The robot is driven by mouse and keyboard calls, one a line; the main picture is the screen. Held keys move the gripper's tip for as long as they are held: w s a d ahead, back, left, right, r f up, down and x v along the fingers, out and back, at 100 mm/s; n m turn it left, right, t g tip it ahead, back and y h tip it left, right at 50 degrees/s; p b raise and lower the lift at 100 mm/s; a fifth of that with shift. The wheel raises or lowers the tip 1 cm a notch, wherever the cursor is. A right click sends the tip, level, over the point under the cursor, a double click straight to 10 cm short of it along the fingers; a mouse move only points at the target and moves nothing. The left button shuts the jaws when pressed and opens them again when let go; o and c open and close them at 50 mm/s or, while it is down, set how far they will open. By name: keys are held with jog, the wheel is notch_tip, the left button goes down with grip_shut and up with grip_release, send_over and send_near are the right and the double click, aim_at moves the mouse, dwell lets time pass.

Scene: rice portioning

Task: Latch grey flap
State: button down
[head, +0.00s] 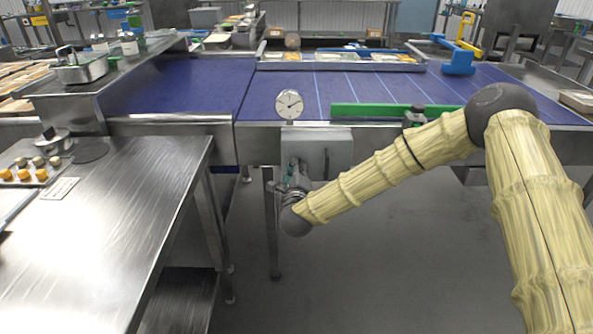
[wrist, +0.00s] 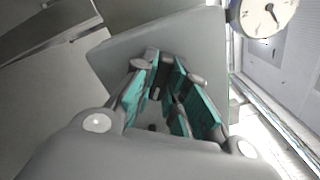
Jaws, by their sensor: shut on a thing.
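The grey flap (head: 328,150) is a flat grey panel on a box under the conveyor's front edge, below a round dial. In the wrist view the grey panel (wrist: 115,62) fills the middle, behind the fingers. My gripper (head: 293,172) is at the panel's left part in the head view. In the wrist view my gripper (wrist: 165,68) has its teal-padded fingers converging on a small part at the panel. The fingers hide most of the held part, and I cannot make out its shape or a separate latch.
The dial (head: 289,105) stands just above the box and also shows in the wrist view (wrist: 264,14). The blue conveyor (head: 190,85) lies behind it, with a green bar (head: 375,111) along its edge. A steel table (head: 120,205) stands to the left. The floor below is clear.

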jog(key=shift+f+m+b, duration=0.15)
jog(key=shift+m+b, duration=0.9)
jog(key=shift+m, duration=0.05)
jog(key=shift+m+b, duration=1.4)
jog(key=shift+b, duration=0.05)
jog(key=shift+m+b, duration=0.35)
jog(key=shift+m, duration=0.05)
jog(key=shift+m+b, duration=0.7)
jog(key=shift+b, duration=0.15)
jog(key=shift+m+b, duration=0.85)
jog(key=shift+m, duration=0.05)
jog(key=shift+m+b, duration=0.7)
jog(key=shift+b, duration=0.25)
jog(key=shift+m, duration=0.3)
